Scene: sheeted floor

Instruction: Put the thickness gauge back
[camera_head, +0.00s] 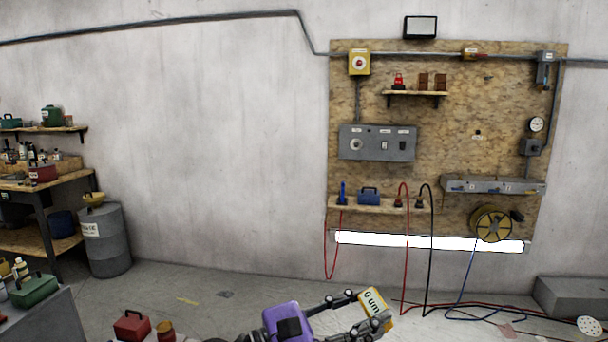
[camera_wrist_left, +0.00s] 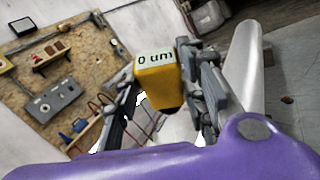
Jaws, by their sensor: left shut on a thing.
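The thickness gauge (camera_head: 374,303) is a small yellow block with a pale display reading "0 um". It is at the bottom of the head view, right of centre. My left gripper (camera_head: 366,312), on a purple wrist, is shut on it. In the left wrist view the gauge (camera_wrist_left: 157,82) sits between the two dark fingers, display end outward, clear of any surface that I can see. The fingers cover parts of its sides. My right gripper is in neither view.
A wooden tool board (camera_head: 450,150) hangs on the far wall. It has a small upper shelf (camera_head: 413,94), and a lower shelf (camera_head: 385,206) with a blue box (camera_head: 369,195) and red and black cables. A grey barrel (camera_head: 106,245) stands left. Open floor lies between.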

